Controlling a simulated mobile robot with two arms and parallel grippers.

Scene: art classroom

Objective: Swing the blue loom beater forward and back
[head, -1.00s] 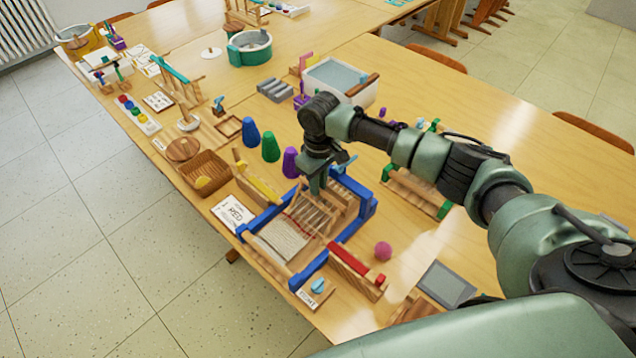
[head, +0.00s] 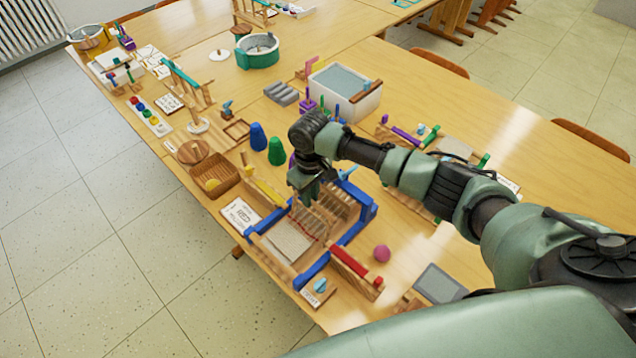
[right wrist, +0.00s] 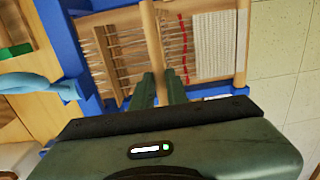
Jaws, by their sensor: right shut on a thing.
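The blue-framed loom (head: 365,217) stands on the near part of the table, with pale weaving at its near end and red threads beside it. It also shows in the right wrist view (right wrist: 67,40). Its beater shows there as a wooden bar (right wrist: 151,30) across the warp threads; this bar looks wood-coloured, not blue. My right gripper (head: 304,194) is over the loom, pointing down. In the right wrist view its two fingers (right wrist: 160,88) are shut on the beater bar. The grip is partly hidden in the head view. My left gripper is not in view.
A red-topped wooden piece (head: 352,262) and a pink ball (head: 382,253) lie right of the loom. A basket (head: 208,178) is at left. The table's front edge is close to the loom.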

